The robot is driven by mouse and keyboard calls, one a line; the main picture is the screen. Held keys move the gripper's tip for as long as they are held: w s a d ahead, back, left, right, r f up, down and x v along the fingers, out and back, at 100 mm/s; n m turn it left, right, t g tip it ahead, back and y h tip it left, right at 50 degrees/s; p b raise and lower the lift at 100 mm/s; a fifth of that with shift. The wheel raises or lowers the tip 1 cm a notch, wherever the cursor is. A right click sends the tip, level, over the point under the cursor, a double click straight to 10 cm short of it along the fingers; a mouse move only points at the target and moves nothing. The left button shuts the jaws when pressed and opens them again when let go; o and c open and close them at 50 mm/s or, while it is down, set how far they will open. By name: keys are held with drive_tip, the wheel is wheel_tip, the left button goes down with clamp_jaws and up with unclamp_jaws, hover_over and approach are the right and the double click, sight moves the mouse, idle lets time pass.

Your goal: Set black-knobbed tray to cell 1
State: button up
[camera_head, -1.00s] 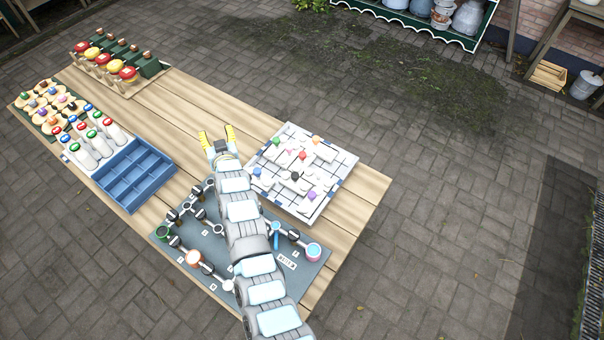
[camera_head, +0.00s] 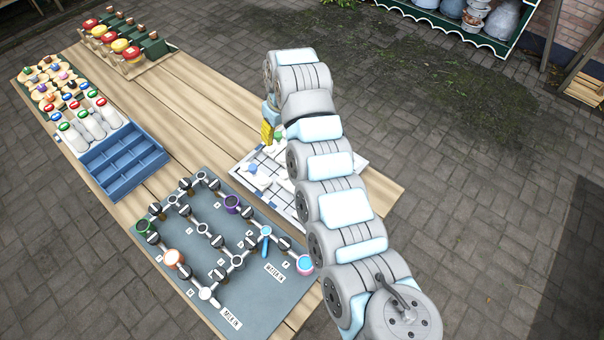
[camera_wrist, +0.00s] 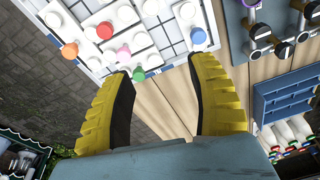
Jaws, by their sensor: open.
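The white gridded board (camera_head: 287,200) holds white trays with coloured knobs; my arm hides much of it in the head view. In the wrist view the board (camera_wrist: 172,32) is at the top. My gripper (camera_wrist: 163,98) is open and empty, with yellow fingers spread. In the head view the gripper (camera_head: 268,131) is above the board's far side. I cannot make out which cell is cell 1.
A grey panel (camera_head: 262,318) with pipes and valves lies in front of the board. A blue compartment box (camera_head: 123,190) and white bottles (camera_head: 90,125) stand to the left. A rack of red and yellow items (camera_head: 125,45) is at the back. Bare wood (camera_head: 205,105) lies between.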

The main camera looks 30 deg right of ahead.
drive_tip(key=s+d+g, duration=0.2)
drive_tip(key=s+d, duration=0.1)
drive_tip(key=s, duration=0.1)
drive_tip(key=f, duration=1.1)
drive_tip(key=a+f, duration=0.1)
drive_tip(key=f, duration=0.4)
drive_tip(key=shift+s+f+b, duration=0.2)
drive_tip(key=shift+s+b, duration=0.1)
drive_tip(key=shift+b, duration=0.05)
drive_tip(key=shift+c, duration=0.2)
